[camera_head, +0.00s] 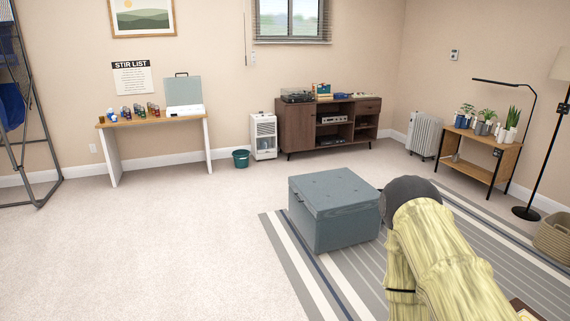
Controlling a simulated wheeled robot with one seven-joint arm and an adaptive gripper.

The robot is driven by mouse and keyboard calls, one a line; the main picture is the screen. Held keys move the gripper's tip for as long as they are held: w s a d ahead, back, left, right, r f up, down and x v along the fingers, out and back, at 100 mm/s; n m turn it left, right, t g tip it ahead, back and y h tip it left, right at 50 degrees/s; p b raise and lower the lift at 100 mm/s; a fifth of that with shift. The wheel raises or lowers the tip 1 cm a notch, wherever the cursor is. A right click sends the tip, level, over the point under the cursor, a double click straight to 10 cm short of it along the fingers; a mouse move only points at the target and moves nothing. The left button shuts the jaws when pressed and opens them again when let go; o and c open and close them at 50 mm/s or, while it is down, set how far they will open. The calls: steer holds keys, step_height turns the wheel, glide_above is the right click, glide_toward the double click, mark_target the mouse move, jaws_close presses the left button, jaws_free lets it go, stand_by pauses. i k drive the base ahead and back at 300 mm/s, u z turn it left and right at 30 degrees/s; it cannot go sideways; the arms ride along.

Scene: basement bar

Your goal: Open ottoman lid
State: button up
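The ottoman (338,230) is a blue-grey box standing on the striped rug, right of the middle of the view. Its tufted lid (332,187) lies flat and closed on top. A small tab or handle shows at the lid's left front edge, too small to make out well. My pale yellow arm rises from the lower right, and its dark rounded part overlaps the ottoman's right edge in the picture. I cannot tell whether it touches. My gripper's fingers do not show.
The striped rug (302,271) lies under the ottoman. Open carpet (150,250) spans the left and front. Against the back wall stand a narrow table (154,122), a green bin (241,159), a white heater (263,137) and a brown cabinet (299,125). A plant stand (481,150) is at right.

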mark_target(333, 192)
steer(key=u, duration=0.05)
steer(key=i, duration=1.65)
steer(key=u, duration=0.3)
steer(key=i, duration=2.4)
steer(key=u, duration=0.15)
